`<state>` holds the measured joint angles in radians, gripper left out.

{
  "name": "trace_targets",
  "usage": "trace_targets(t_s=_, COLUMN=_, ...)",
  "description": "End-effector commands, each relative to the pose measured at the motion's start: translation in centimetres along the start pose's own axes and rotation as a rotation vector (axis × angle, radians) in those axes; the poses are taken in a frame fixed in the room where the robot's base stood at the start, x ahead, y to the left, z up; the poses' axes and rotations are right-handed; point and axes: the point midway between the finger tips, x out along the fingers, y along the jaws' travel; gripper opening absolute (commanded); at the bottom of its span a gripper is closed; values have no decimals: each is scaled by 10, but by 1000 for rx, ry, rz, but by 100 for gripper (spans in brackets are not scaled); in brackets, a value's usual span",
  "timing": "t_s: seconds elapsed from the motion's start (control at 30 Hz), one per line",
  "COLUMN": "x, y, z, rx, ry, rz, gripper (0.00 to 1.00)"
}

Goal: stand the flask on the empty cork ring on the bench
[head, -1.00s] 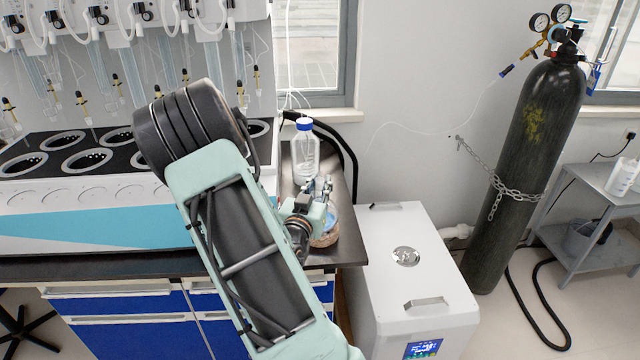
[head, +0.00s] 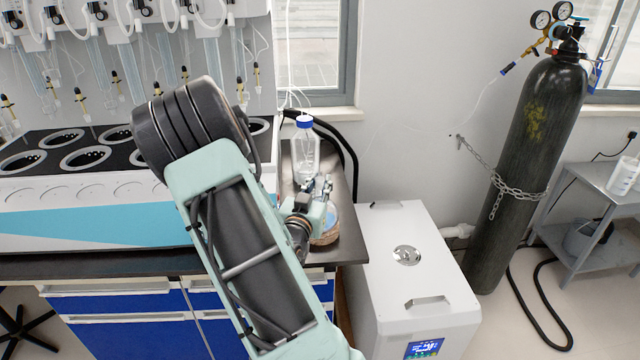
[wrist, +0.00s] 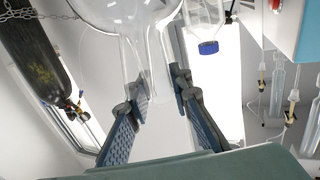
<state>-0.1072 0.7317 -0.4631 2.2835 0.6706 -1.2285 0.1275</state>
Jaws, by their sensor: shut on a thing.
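The flask (wrist: 125,14) is clear glass with a round bulb and a narrow neck. In the wrist view my gripper (wrist: 163,88) has its two fingers on either side of the neck and is shut on it. In the head view my gripper (head: 320,188) is over the right end of the bench. A brown cork ring (head: 327,239) shows just beyond and below it. A bluish rounded patch (head: 332,217) shows right above the ring, partly hidden by the gripper. I cannot tell whether the flask touches the ring.
A clear bottle with a blue cap (head: 305,150) stands on the bench (head: 347,240) behind my gripper. The distiller (head: 90,215) fills the bench to the left. A white floor unit (head: 420,285) and a chained gas cylinder (head: 530,150) are to the right.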

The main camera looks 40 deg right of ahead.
Motion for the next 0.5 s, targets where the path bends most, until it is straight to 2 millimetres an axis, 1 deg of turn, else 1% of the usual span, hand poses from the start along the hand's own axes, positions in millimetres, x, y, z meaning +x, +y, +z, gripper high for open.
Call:
trace_targets(t_s=0.17, x=0, y=0, z=1, rx=0, ry=2, rz=0, gripper=0)
trace_targets(t_s=0.2, x=0, y=0, z=1, rx=0, ry=2, rz=0, gripper=21)
trace_targets(t_s=0.37, x=0, y=0, z=1, rx=0, ry=2, rz=0, gripper=39)
trace_targets(t_s=0.4, x=0, y=0, z=1, rx=0, ry=1, rz=0, gripper=40)
trace_targets(t_s=0.5, x=0, y=0, z=1, rx=0, ry=1, rz=0, gripper=40)
